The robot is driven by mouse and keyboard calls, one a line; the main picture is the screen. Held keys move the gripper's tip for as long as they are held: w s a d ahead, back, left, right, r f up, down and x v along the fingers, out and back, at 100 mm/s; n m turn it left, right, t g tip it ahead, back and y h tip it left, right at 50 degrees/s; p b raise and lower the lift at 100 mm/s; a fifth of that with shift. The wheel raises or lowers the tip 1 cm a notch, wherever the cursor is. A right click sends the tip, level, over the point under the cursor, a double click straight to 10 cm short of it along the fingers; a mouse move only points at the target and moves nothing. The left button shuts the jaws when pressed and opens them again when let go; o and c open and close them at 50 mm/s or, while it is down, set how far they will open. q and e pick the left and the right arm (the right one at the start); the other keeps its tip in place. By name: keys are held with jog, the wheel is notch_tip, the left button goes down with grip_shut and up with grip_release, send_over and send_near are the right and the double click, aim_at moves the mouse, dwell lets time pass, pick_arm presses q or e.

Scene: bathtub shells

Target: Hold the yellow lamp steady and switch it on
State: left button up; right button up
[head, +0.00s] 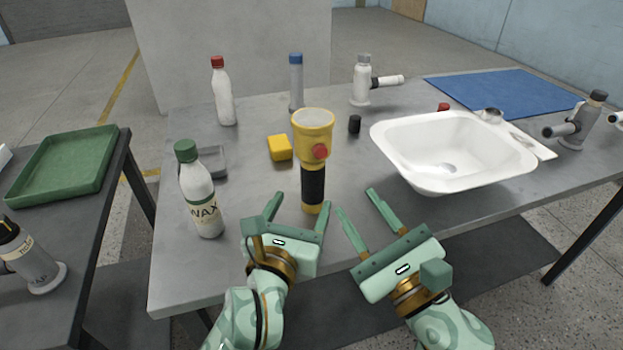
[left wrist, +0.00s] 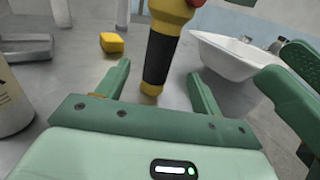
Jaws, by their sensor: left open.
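The yellow lamp (head: 313,132) stands upright on the grey table, with a wide yellow head, a black grip (head: 313,186) and a red button (head: 320,151) facing front right. My left gripper (head: 298,208) is open and empty just in front of the lamp's lower grip. In the left wrist view the black grip (left wrist: 158,58) stands upright beyond and between the two fingers, and the lamp's top is cut off. My right gripper (head: 357,203) is open and empty, to the right of the lamp and low in front of the basin.
A wax bottle (head: 198,197) stands left of the lamp, a yellow block (head: 280,148) behind it to the left. A white basin (head: 400,142) is to the right. A small black cylinder (head: 354,124), white bottle (head: 224,95) and blue-capped bottle (head: 296,85) stand behind.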

aim_at(315, 174)
pick_arm(q)
jog(key=x, duration=1)
jog(key=c, duration=1.2)
jog(key=shift+f, duration=0.1)
pick_arm(e)
grip_shut()
dwell(0.4)
